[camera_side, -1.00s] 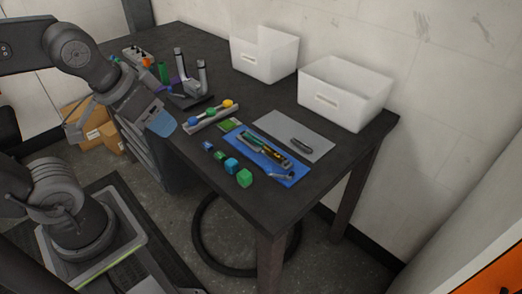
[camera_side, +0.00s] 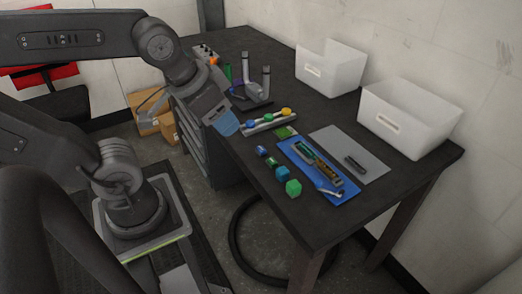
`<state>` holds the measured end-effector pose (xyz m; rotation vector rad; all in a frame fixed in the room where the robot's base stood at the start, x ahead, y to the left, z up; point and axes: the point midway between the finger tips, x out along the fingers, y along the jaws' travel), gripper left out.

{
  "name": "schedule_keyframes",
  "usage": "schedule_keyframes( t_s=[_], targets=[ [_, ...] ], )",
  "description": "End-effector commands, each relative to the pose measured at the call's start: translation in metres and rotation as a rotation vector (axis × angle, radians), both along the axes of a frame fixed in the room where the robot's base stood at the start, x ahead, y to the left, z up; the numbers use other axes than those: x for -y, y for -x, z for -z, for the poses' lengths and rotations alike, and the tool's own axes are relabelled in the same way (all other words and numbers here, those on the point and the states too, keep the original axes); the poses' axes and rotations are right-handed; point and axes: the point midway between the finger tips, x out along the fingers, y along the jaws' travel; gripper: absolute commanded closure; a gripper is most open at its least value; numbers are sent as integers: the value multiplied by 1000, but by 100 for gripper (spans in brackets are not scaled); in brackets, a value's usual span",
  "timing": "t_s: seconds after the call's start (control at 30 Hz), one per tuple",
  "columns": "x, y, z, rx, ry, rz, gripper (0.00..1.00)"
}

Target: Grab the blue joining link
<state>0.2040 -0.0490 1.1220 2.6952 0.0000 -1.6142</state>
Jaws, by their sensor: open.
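Small blue and green pieces stand in a row near the table's front edge. The nearest to my gripper is a small dark-blue piece (camera_side: 262,151), and a larger blue block (camera_side: 283,173) stands further along. I cannot tell which of them is the blue joining link. A small green piece (camera_side: 271,161) sits between them and a green cube (camera_side: 293,188) ends the row. My gripper (camera_side: 228,126), with a blue tip, is open and hangs by the front edge, up and left of the row and apart from it. Its fingers are hard to make out.
A blue tray (camera_side: 347,190) with tools and a grey mat (camera_side: 371,171) lie right of the row. A rack with coloured knobs (camera_side: 268,120) is close to my gripper. Two white bins (camera_side: 331,68) (camera_side: 410,117) stand along the back. Upright grey posts (camera_side: 266,82) stand further left.

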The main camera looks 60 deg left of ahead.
Motion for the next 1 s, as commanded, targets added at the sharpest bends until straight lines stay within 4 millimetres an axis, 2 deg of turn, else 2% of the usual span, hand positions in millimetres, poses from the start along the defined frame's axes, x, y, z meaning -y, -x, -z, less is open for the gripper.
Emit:
schedule_keyframes(
  t_s=[0.07,0.2,0.43,0.53,0.67,0.77,1.0],
  targets=[
    [0,0,0,0,0,0,54],
    [0,0,0,0,0,0,45],
    [-1,-1,0,-4,4,-9,45],
    [-5,-10,0,-29,29,-77,45],
    [-18,-38,3,-102,104,-290,45],
    [-35,-67,11,-171,177,-521,45],
    [-87,-129,50,-307,315,-1086,45]
  ],
)
